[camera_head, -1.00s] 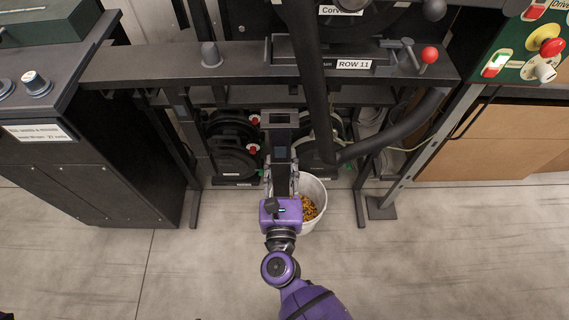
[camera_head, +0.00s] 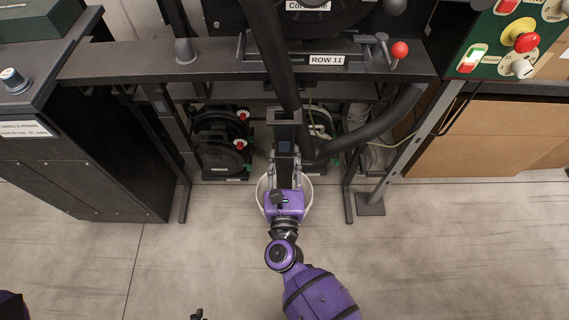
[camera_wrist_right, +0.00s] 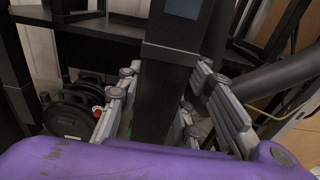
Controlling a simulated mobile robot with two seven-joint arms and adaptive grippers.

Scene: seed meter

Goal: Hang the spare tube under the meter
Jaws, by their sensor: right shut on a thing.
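The spare tube (camera_head: 285,137), a dark rectangular tube with a wider top and a small bluish panel, stands roughly upright in my right gripper (camera_head: 285,178). In the right wrist view the fingers are closed on both sides of the tube (camera_wrist_right: 160,85). The meter (camera_head: 335,18), a black round housing, sits above the ROW 11 beam at the top of the head view. The tube's top appears below and in front of the beam, apart from the meter. Its lower end is hidden by my purple wrist. A small dark tip at the bottom edge may be my left gripper (camera_head: 198,314).
A white bucket (camera_head: 263,194) stands on the floor below my right gripper, mostly covered by it. A thick black pipe (camera_head: 268,55) slants down just beside the tube. Black reels (camera_head: 224,150) stand left under the beam (camera_head: 150,62). A red-knobbed lever (camera_head: 399,50) is at right.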

